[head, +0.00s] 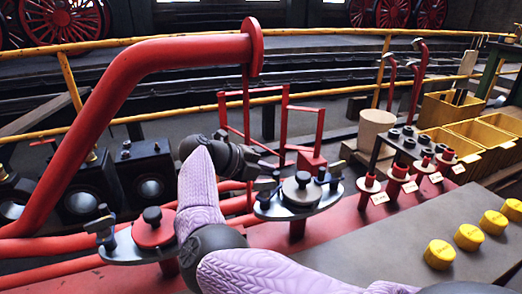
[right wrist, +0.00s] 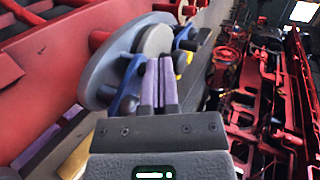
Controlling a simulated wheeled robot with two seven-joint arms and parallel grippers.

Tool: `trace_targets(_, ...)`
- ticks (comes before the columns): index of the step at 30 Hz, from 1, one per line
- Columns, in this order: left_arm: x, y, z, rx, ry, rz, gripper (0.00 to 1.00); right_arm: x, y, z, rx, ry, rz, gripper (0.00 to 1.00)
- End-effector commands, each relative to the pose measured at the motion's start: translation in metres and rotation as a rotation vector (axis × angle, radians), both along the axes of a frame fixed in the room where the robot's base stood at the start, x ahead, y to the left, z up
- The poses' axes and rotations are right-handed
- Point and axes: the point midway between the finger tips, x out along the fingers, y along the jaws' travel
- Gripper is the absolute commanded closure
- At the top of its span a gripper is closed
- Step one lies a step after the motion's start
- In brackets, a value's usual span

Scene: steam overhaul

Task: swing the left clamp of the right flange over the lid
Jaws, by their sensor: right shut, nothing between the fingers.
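The right flange (head: 290,212) is a grey plate with a round dark lid (head: 303,193) and a knob on top. Its left clamp (head: 266,187) stands at the left edge, partly hidden by my gripper; the right clamp (head: 335,172) stands at the right edge. My right gripper (head: 272,166) is just left of and behind the lid, shut and empty. In the right wrist view, its shut fingers (right wrist: 158,80) are close to the flange (right wrist: 105,65) and the grey lid (right wrist: 156,40). Blue clamp parts (right wrist: 128,86) show on both sides of the fingers. Contact cannot be told. My left gripper is not in view.
A left flange (head: 125,250) with a red lid (head: 153,232) stands beside my right arm. A thick red pipe (head: 150,62) rises behind it. Labelled red posts (head: 369,188), yellow bins (head: 470,140) and yellow buttons (head: 440,253) are at the right.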

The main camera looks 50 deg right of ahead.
Motion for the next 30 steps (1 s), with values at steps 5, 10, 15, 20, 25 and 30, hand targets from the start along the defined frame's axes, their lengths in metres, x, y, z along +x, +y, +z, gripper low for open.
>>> trace_targets(5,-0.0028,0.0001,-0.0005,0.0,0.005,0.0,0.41,-0.0037,-0.0024,-0.0012,0.001,0.0,-0.002,1.0)
trace_targets(10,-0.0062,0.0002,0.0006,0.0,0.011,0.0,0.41,-0.0039,-0.0026,-0.0008,0.001,0.0,-0.015,1.0)
trace_targets(15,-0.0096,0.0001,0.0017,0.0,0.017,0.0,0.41,-0.0038,-0.0026,-0.0006,0.001,0.0,-0.015,1.0)
trace_targets(20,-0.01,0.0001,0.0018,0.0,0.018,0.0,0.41,-0.0038,-0.0025,-0.0006,0.001,0.0,-0.015,1.0)
trace_targets(25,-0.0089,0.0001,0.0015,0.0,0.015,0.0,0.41,-0.0038,-0.0025,-0.0006,0.001,0.0,-0.015,1.0)
trace_targets(30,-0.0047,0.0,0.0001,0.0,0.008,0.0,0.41,-0.0038,-0.0025,-0.0006,0.001,0.0,-0.015,1.0)
